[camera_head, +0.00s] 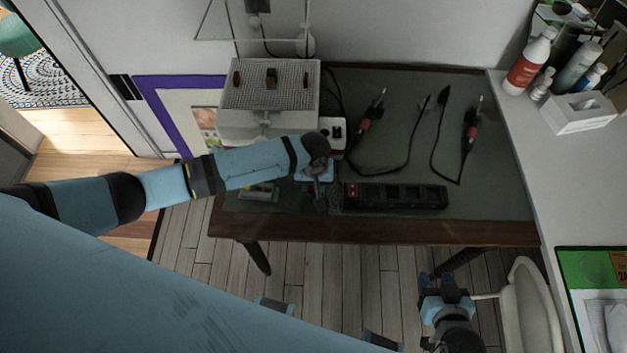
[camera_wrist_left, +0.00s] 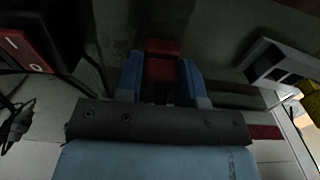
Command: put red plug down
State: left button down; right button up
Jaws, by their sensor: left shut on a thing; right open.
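My left gripper (camera_head: 318,200) is over the front part of the desk, left of the black power strip (camera_head: 400,196). In the left wrist view my left gripper (camera_wrist_left: 160,85) is shut on the red plug (camera_wrist_left: 162,62), which sits between its two blue fingers. In the head view the plug is hidden by the gripper and wrist. I cannot tell whether the plug touches the desk. The power strip's red switch (camera_wrist_left: 25,48) shows at the left of the wrist view. My right gripper (camera_head: 444,282) is open and empty, below the desk's front edge.
A white perforated box (camera_head: 268,98) stands behind my left gripper. A small grey item (camera_head: 258,192) lies left of the gripper. Black cables with red-handled tools (camera_head: 468,138) lie on the green desk top (camera_head: 410,90). A white chair (camera_head: 530,305) stands beside my right gripper.

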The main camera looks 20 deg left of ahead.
pick_arm(q)
jog(key=c, duration=0.8)
grip_release()
jog(key=shift+f, duration=0.1)
jog(key=shift+o, duration=0.2)
jog(key=shift+w+r, duration=0.1)
jog(key=shift+r, duration=0.45)
notch_tip(320, 180, up, 12)
jog(key=s+d+f+m+t+h, duration=0.3)
jog(key=s+d+f+t+h, duration=0.1)
jog(key=s+d+f+h, duration=0.15)
jog(key=s+a+f+m+t+y, duration=0.2)
jog(key=s+a+m+t, duration=0.1)
jog(key=s+a+t, duration=0.4)
jog(key=s+a, duration=0.3)
jog(key=s, duration=0.2)
jog(key=shift+a+f, duration=0.15)
jog(key=shift+a, duration=0.1)
